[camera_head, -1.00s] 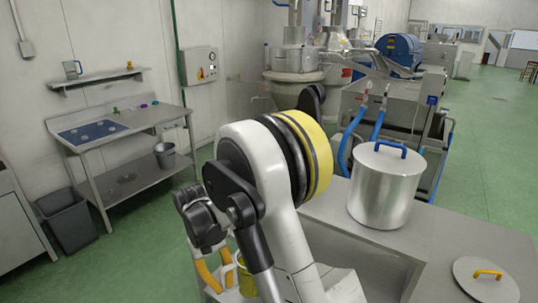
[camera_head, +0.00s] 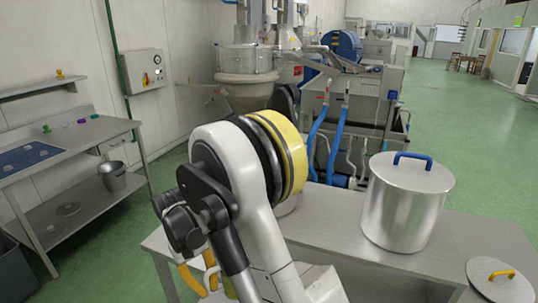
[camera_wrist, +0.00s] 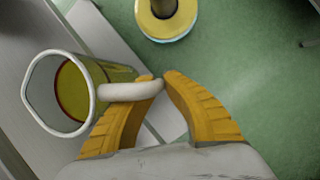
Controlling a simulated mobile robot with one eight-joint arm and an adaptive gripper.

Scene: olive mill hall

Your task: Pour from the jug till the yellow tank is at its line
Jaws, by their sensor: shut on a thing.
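My gripper (camera_wrist: 160,85) is shut on the handle of the jug (camera_wrist: 112,73) in the wrist view. The jug has a pale rim and a pale handle, and its mouth faces left in that picture. Yellowish contents with a dark red-brown edge show inside. I cannot tell how far the jug is tilted. In the head view my gripper's orange fingers (camera_head: 199,273) are low, left of my arm, and a sliver of the yellow jug (camera_head: 229,287) shows behind my arm. I cannot make out a yellow tank with a line in either view.
A metal pot with a blue-handled lid (camera_head: 405,205) and a loose lid with a yellow handle (camera_head: 503,284) are on the steel bench (camera_head: 335,222) at right. A side table (camera_head: 75,148) stands at left. A yellow ring-shaped thing (camera_wrist: 150,27), unidentified, tops the wrist view.

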